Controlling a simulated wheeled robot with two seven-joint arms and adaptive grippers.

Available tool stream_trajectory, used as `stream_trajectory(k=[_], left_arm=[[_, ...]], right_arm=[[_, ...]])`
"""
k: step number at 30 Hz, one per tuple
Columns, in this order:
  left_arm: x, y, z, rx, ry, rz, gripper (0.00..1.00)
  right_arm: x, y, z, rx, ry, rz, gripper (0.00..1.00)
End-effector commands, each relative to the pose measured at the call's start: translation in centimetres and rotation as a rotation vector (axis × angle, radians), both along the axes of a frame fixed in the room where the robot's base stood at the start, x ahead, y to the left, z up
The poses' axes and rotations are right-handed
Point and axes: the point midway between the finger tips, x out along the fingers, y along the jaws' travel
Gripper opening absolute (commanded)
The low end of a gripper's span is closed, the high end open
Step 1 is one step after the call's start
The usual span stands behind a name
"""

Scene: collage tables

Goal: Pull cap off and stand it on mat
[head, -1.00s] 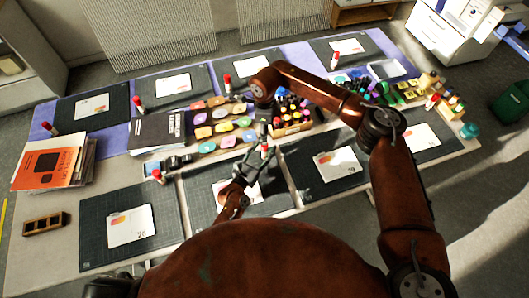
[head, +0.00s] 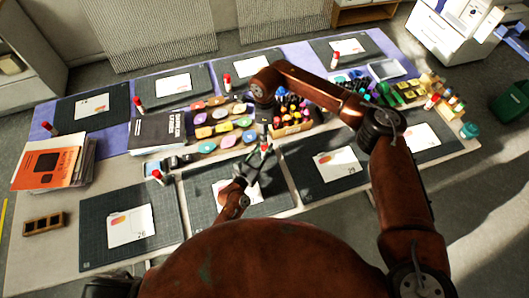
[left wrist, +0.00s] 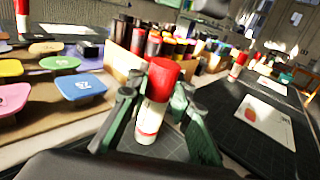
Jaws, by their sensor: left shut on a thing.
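A glue stick (left wrist: 149,118) with a red cap (left wrist: 163,75) stands nearly upright between the green fingers of my left gripper (left wrist: 150,125), which is shut on its white body. The cap is still on the stick. In the head view, the left gripper (head: 252,166) is over the dark mat (head: 200,202) at the front middle, with the stick (head: 264,152) at its tips. My right gripper (head: 262,128) hangs just behind the stick. It is small and dark, so its fingers are unclear. A grey part at the top of the left wrist view may be mine.
A box of markers (head: 292,127) stands close behind and to the right. Coloured ink pads (head: 222,128) lie behind and to the left. Other mats hold cards and red-capped sticks. An orange book (head: 50,167) and wooden holder (head: 45,223) lie at the left.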

Motion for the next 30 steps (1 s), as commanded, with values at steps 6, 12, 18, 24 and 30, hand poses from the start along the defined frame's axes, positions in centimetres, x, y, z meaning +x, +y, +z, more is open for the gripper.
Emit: stream_trajectory(k=[6,12,18,24,30], left_arm=[[0.0,0.0,0.0,0.001,0.001,0.000,0.30],[0.0,0.0,0.0,0.000,0.000,0.000,0.40],[0.0,0.0,0.0,0.000,0.000,0.000,0.40],[-1.5,1.0,-0.2,0.002,0.003,0.001,0.40],[-5.0,3.1,-0.2,0.002,0.003,0.001,0.40]], right_arm=[[0.0,0.0,0.0,0.000,0.000,0.000,0.38],[0.0,0.0,0.0,0.000,0.000,0.000,0.38],[0.0,0.0,0.0,0.000,0.000,0.000,0.38],[0.0,0.0,0.0,0.000,0.000,0.000,0.38],[0.0,0.0,0.0,0.000,0.000,0.000,0.38]])
